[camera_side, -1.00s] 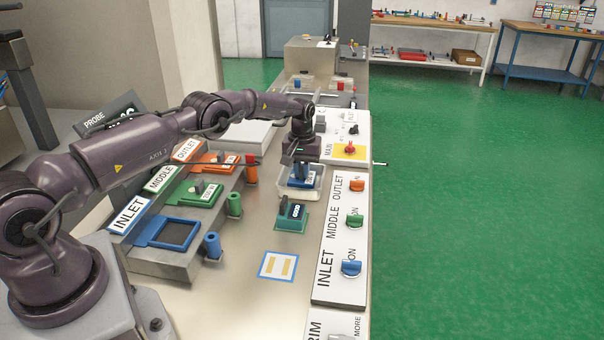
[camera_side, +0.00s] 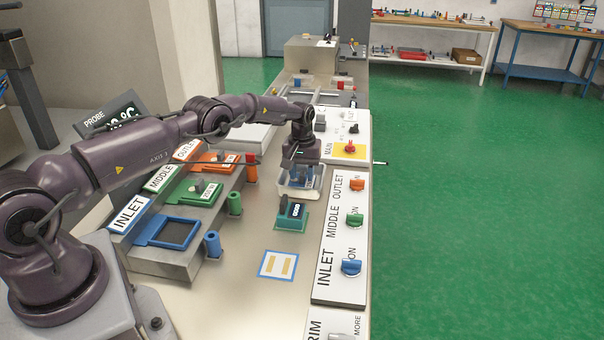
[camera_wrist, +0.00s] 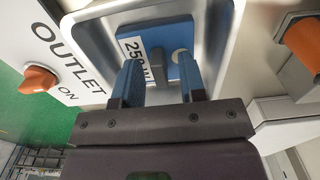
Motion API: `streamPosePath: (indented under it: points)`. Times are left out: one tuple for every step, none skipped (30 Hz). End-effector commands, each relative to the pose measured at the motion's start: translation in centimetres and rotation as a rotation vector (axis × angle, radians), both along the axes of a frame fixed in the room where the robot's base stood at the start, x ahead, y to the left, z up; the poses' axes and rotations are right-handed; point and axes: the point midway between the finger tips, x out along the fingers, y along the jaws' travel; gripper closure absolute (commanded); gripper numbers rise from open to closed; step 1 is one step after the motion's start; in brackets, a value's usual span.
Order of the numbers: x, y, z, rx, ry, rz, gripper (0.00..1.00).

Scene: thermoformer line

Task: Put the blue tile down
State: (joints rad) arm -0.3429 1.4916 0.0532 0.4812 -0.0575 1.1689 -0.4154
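The blue tile (camera_wrist: 181,34) has a grey upright handle and a white label that reads as 250 and a letter. It lies in a shallow pale tray (camera_wrist: 217,35), label partly hidden by a finger. My gripper (camera_wrist: 159,66) is over the tile, with its two blue fingers apart on either side of the handle and a gap showing on both sides. In the side view my gripper (camera_side: 298,180) reaches down into the tray (camera_side: 321,178), and its fingers hide most of the tile.
A green tile (camera_side: 291,216) with a dark handle stands just in front of the tray. A blue-bordered mark (camera_side: 278,265) lies nearer. Stations labelled INLET, MIDDLE and OUTLET are to the left. A switch panel (camera_side: 335,262) with coloured knobs runs along the right.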

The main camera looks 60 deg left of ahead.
Motion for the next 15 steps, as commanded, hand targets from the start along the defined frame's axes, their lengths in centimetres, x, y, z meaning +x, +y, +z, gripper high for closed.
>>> streamPosePath:
  points:
    - [0.1,0.0,0.7,0.001,-0.002,-0.001,0.62]
    - [0.1,0.0,1.2,0.001,-0.003,-0.001,0.62]
    - [0.1,0.0,1.9,0.001,-0.003,-0.001,0.62]
    - [0.1,0.0,2.5,0.001,-0.003,-0.001,0.62]
    - [0.1,0.0,3.1,0.001,-0.004,-0.001,0.62]
    - [0.1,0.0,4.1,0.002,-0.005,-0.001,0.62]
    - [0.1,0.0,4.7,0.002,-0.005,-0.001,0.62]
    - [0.1,0.0,5.4,0.001,-0.004,0.000,0.62]
    - [0.1,0.0,6.3,0.001,-0.004,0.000,0.62]
    - [0.1,0.0,6.9,0.001,-0.004,0.000,0.62]
    - [0.1,0.0,7.5,0.001,-0.004,0.000,0.62]
    - [0.1,0.0,8.3,0.001,-0.003,0.000,0.62]
    - [0.1,0.0,8.8,0.001,-0.002,0.000,0.62]
    - [0.1,0.0,9.4,0.001,-0.004,0.000,0.62]
    - [0.1,0.0,9.9,0.001,-0.002,0.000,0.62]
